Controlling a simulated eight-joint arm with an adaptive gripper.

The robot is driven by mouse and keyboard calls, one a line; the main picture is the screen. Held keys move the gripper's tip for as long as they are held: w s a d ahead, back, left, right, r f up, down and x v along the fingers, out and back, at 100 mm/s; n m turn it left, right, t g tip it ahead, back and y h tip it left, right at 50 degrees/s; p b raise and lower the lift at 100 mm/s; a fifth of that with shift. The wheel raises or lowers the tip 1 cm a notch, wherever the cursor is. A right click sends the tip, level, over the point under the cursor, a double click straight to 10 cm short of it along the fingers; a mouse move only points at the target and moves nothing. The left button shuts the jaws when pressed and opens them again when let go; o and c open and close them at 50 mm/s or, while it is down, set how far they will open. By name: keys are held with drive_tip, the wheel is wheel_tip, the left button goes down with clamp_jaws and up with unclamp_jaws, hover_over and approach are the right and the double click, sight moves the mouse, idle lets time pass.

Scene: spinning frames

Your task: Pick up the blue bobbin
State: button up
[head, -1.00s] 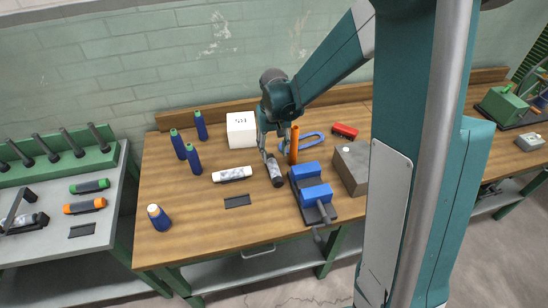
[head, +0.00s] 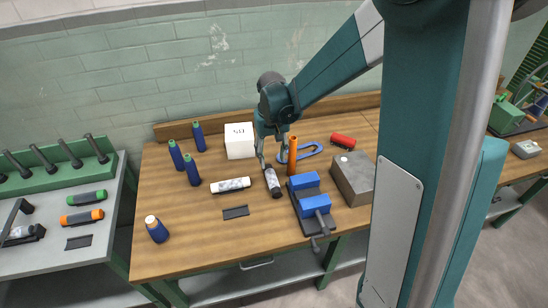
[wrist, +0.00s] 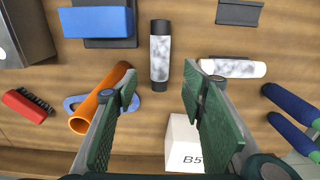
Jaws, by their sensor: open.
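My gripper (head: 271,150) is open and empty above the middle of the bench, to the right of all these bobbins. In the wrist view its fingers (wrist: 160,90) are wide apart, and two blue bobbins (wrist: 290,106) (wrist: 295,134) show at the right edge.
A white cylinder (head: 230,185), a blue vise (head: 316,204) and a metal block (head: 353,178) are also there. The front left is fairly clear.

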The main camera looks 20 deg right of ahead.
drive_tip(key=shift+r, duration=0.1)
drive_tip(key=s+d+r+t, duration=0.2)
drive_tip(key=s+r+t, duration=0.1)
drive_tip(key=s+r, duration=1)
drive_tip(key=s+d+r+t, duration=0.1)
drive_tip(key=s+r+t, duration=0.3)
drive_tip(key=s, duration=1)
drive_tip(key=shift+r, duration=0.6)
drive_tip(key=shift+o, duration=0.4)
